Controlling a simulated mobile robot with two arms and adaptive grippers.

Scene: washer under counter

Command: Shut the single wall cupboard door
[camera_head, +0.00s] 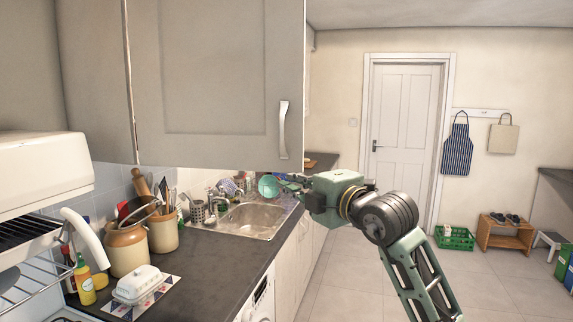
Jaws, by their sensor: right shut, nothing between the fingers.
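The grey wall cupboard door (210,70) fills the upper middle of the head view. It stands open, its outer face toward me, meeting the cupboard's side (92,75) at a dark seam on the left. Its curved metal handle (283,130) is near the free right edge. The door hides the cupboard's inside. My right gripper (282,181) is shut and empty. It points left, just below the door's lower right corner in the picture. I cannot tell whether it touches the door. My left gripper is not in view.
The dark counter (210,262) below holds a sink (247,219), utensil crocks (126,248) and a white butter dish (139,284). A rack (35,285) is at the left. The floor (345,290) is clear beside the counter, with a green crate (455,238) farther back.

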